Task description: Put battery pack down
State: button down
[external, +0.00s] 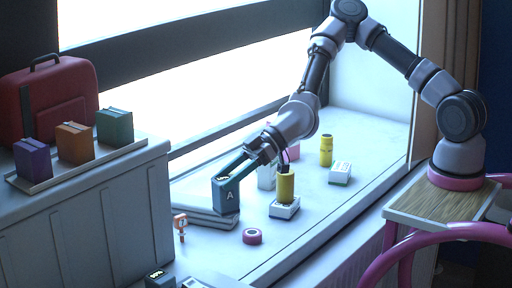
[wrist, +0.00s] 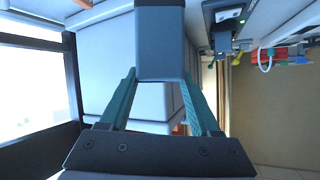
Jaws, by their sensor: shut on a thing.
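The battery pack (external: 226,197), a dark blue-grey block marked "A", is held between the fingers of my gripper (external: 232,173). It appears upright, over the right end of a flat pale stack (external: 190,203) on the sill. I cannot tell whether its underside touches the stack or hangs just above it. In the wrist view the pack (wrist: 160,42) fills the top middle between the two teal fingers of my gripper (wrist: 160,78). Its lower part is hidden there.
On the sill (external: 345,204), right of the pack, are a yellow cylinder (external: 286,188) on a white box, a pink roll (external: 252,237), a yellow bottle (external: 326,151) and a small white box (external: 340,173). The front right sill is clear.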

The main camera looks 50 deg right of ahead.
notch_tip(320, 180, down, 13)
dwell(0.8)
jog(key=shift+c, duration=0.4)
grip_release()
jog(key=shift+d, duration=0.1)
jog(key=v, duration=1.2)
